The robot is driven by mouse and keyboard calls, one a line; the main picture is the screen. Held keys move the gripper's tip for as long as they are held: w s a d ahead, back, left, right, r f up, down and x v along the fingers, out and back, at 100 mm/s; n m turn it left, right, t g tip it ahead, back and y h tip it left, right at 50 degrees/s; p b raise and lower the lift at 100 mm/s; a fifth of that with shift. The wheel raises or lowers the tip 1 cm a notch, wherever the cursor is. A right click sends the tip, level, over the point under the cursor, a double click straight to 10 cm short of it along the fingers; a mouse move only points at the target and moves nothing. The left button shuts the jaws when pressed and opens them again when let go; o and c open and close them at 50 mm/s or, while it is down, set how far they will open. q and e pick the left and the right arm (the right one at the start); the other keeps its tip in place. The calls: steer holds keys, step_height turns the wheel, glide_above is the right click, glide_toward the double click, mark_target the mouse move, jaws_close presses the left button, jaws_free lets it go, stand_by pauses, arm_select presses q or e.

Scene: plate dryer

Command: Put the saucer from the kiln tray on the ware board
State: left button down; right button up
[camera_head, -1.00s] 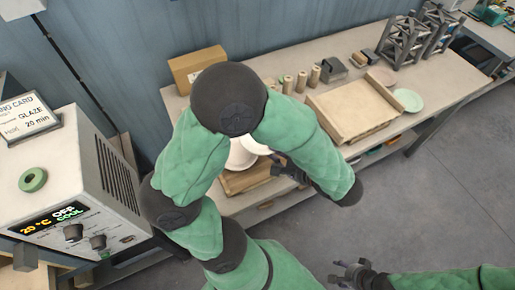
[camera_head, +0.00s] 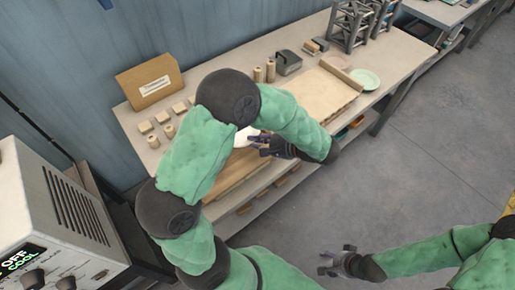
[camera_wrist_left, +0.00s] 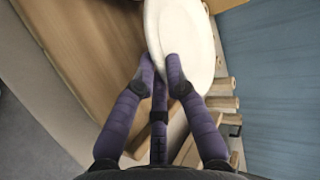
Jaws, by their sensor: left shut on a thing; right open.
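My left gripper (camera_head: 257,143) is shut on a white saucer (camera_head: 243,136), which is partly hidden behind my left arm in the head view. In the left wrist view, the saucer (camera_wrist_left: 186,35) is tilted, with its near rim between the fingertips (camera_wrist_left: 163,72). A flat wooden board (camera_head: 237,172) lies on the bench below the left arm; it also shows in the left wrist view (camera_wrist_left: 85,45). I cannot tell whether the saucer touches it, or which wooden piece is the ware board or kiln tray. My right gripper (camera_head: 340,263) is open and empty, away from the bench.
Another wooden board (camera_head: 315,97) with a roller (camera_head: 341,76) lies farther right on the bench, beside a pale green dish (camera_head: 365,79). Small wooden blocks (camera_head: 161,117) and a cardboard box (camera_head: 149,81) stand behind. A kiln (camera_head: 55,215) is at left.

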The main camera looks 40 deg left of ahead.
arm_select(q)
steer(key=shift+w+a+f, duration=0.1)
steer(key=shift+w+f, duration=0.45)
steer(key=shift+f, duration=0.1)
step_height(320, 180, down, 3)
steer(key=shift+w+f+b, duration=0.15)
steer(key=shift+f+b, duration=0.05)
steer(key=shift+b, duration=0.8)
steer(key=shift+r, duration=0.1)
steer(key=c, duration=1.7)
jaws_free()
steer(key=shift+f, duration=0.2)
steer(key=o, duration=0.4)
